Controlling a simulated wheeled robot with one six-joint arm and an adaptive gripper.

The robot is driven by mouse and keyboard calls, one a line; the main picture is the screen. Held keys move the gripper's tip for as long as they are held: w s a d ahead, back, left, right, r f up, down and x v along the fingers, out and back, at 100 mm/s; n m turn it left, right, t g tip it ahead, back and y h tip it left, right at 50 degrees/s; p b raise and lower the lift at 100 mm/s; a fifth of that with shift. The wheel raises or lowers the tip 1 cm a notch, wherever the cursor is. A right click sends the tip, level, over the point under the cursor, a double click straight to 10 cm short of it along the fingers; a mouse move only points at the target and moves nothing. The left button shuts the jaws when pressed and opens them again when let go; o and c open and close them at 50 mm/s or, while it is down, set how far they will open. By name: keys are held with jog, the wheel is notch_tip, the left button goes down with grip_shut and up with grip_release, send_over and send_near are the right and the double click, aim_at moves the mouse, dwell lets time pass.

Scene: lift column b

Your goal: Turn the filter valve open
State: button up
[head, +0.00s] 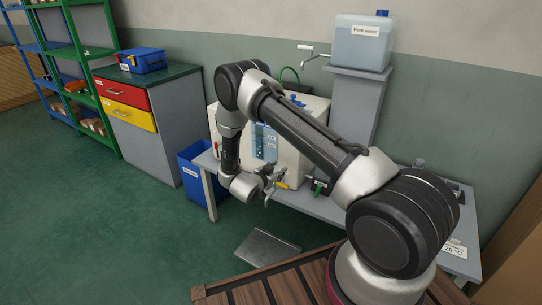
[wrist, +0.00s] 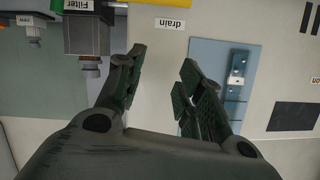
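In the head view my gripper (head: 269,182) is at the front of the cream machine (head: 312,108), beside a small yellow part (head: 283,185). My arm hides much of the machine.
A "drain" label (wrist: 173,24) and a blue panel (wrist: 222,85) face my gripper. A grey bench (head: 320,205) carries the machine. A blue bin (head: 192,165) stands left of it. A water tank (head: 360,45) stands behind. Green floor at left is clear.

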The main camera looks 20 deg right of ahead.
jog(key=w+r+y, duration=0.2)
jog(key=w+r, duration=0.2)
jog(key=r, duration=0.1)
jog(key=shift+w+a+r+n, duration=0.15)
jog(key=shift+w+a+n, duration=0.1)
jog(key=shift+a+n, duration=0.1)
